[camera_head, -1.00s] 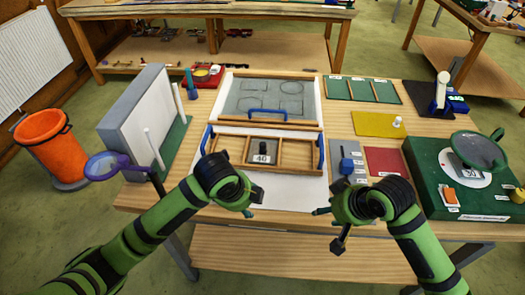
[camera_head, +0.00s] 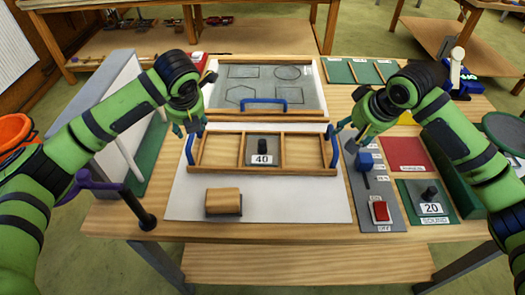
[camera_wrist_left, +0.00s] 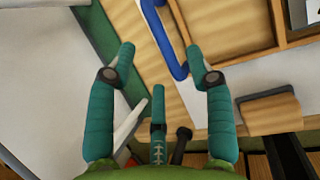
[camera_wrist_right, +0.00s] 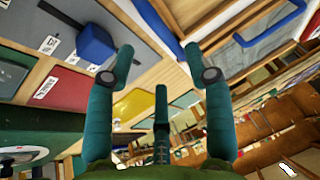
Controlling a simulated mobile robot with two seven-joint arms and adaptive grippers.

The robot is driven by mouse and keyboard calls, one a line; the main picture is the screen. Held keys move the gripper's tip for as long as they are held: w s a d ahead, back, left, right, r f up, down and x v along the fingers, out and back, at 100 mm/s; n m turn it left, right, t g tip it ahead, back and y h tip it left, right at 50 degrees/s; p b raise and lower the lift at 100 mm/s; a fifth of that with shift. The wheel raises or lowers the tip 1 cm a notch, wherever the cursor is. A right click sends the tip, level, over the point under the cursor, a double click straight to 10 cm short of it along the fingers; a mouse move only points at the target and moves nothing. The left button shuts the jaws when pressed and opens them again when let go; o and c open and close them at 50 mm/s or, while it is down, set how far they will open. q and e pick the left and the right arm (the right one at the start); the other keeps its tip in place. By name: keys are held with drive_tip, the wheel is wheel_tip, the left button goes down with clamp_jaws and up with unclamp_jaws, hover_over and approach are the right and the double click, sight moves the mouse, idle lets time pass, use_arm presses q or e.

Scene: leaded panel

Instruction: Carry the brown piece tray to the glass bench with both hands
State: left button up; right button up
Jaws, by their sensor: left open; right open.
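The brown piece tray (camera_head: 303,153) lies on the wooden workbench, with three compartments and a blue handle at each end. A dark weight marked 40 (camera_head: 262,147) stands in its middle compartment. My left gripper (camera_head: 190,127) is open above the left blue handle (camera_head: 189,149); in the left wrist view this handle (camera_wrist_left: 164,40) shows between and beyond the fingertips. My right gripper (camera_head: 346,134) is open just above and right of the right blue handle (camera_head: 333,147). In the right wrist view this handle (camera_wrist_right: 156,25) shows beyond the fingers. Both grippers are empty. I cannot tell which bench is the glass bench.
A framed panel (camera_head: 262,88) with drawn shapes lies behind the tray. A wooden block (camera_head: 223,201) sits in front. A blue knob (camera_head: 365,161), red switch (camera_head: 380,212) and weight marked 20 (camera_head: 430,193) are at right. Another bench (camera_head: 150,3) stands behind, across open floor.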

sight(336, 141)
use_arm(q)
drive_tip(key=x, duration=0.7)
drive_tip(key=shift+w+a+f, duration=0.1)
drive_tip(key=shift+w+f, duration=0.05)
drive_tip(key=shift+w, duration=0.1)
use_arm(e)
drive_tip(key=x, duration=0.7)
drive_tip(key=shift+w+a+f, duration=0.1)
drive_tip(key=shift+w+a, duration=0.1)
use_arm(q)
drive_tip(key=shift+w+a+f, duration=0.15)
drive_tip(key=shift+w+f, duration=0.1)
drive_tip(key=shift+f, duration=0.05)
use_arm(e)
drive_tip(key=shift+w+a+f, duration=0.1)
drive_tip(key=shift+w+f, duration=0.15)
use_arm(q)
drive_tip(key=shift+s+r, duration=0.1)
clamp_jaws()
use_arm(e)
drive_tip(key=shift+s, duration=0.1)
clamp_jaws()
use_arm(q)
drive_tip(key=shift+r, duration=0.2)
use_arm(e)
drive_tip(key=shift+r, duration=0.3)
